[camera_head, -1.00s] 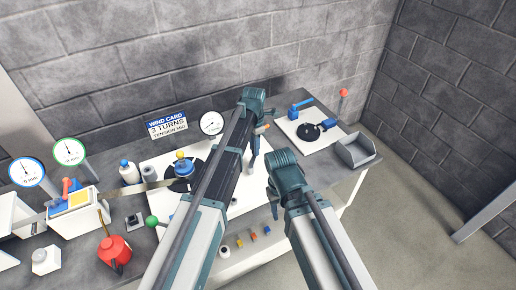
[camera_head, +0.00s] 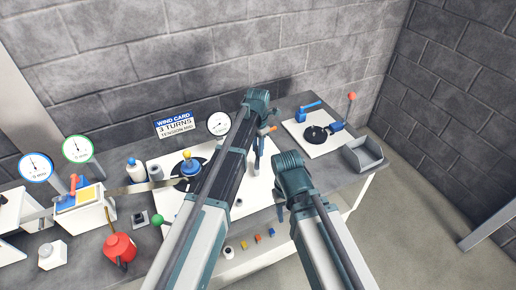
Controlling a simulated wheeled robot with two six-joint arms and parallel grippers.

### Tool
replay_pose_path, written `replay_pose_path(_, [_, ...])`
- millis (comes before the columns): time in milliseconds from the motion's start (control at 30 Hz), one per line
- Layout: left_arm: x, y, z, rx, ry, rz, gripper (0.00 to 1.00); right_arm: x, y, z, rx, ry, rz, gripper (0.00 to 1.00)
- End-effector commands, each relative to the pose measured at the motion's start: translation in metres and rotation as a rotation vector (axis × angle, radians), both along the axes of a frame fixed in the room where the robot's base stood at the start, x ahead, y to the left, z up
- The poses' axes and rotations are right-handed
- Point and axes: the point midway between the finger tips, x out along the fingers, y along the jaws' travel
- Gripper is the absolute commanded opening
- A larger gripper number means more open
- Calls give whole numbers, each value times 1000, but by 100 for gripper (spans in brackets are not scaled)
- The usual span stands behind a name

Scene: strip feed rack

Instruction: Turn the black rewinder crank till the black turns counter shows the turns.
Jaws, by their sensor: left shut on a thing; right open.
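My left gripper (camera_head: 260,156) points down over the white plate, mostly hidden behind its own arm. It is shut on what seems to be the black rewinder crank, which the arm hides. A small orange piece (camera_head: 269,129) shows just right of it. My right gripper (camera_head: 280,213) is open and empty, lower in the picture, in front of the bench edge and partly behind its own wrist. I cannot make out the black turns counter or its reading. A blue and white wind card (camera_head: 175,124) reading 3 TURNS stands at the back.
A black reel (camera_head: 180,184) with a blue hub and yellow knob sits left of my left arm. A white round dial (camera_head: 219,123) stands behind. At right are a black disc (camera_head: 316,134) on a white plate, a red-knobbed lever (camera_head: 351,97) and a grey bin (camera_head: 365,158).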

Motion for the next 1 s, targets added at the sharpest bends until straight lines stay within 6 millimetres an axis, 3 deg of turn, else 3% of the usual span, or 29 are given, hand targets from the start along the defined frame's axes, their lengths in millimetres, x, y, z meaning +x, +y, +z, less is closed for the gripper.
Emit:
replay_pose_path(33, [0, 1, 0, 1, 0, 0, 33, 0, 0, 0, 0, 0, 0, 50])
replay_pose_path(167, [0, 0, 0, 1, -1, -1, 56, 0, 0, 0, 0, 0, 0, 50])
replay_pose_path(200, [0, 0, 0, 1, -1, -1, 58, 0, 0, 0, 0, 0, 0, 50])
replay_pose_path(667, [0, 0, 8, 0, 0, -1, 58, 0, 0, 8, 0, 0, 0, 50])
replay_pose_path(1000, [0, 0, 48, 0, 0, -1, 58, 0, 0, 48, 0, 0, 1, 50])
